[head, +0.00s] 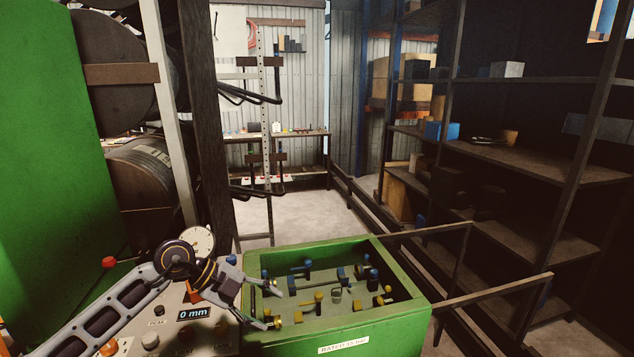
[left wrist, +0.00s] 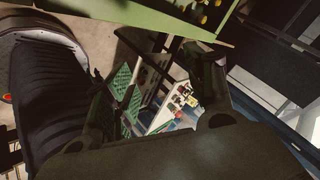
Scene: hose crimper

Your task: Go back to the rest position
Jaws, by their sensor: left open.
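My left gripper (head: 270,304) reaches in from the lower left in the head view. Its two fingers are spread apart with nothing between them, at the left wall of a green bin (head: 390,318). I cannot tell whether it touches the bin. My right gripper does not show in either view.
The green bin holds several blue and yellow fittings. A control panel with a "0 mm" display (head: 193,313) and a round gauge (head: 198,241) sits beside my left arm. Dark shelves (head: 520,160) line the right. Open floor (head: 305,215) lies behind the bin.

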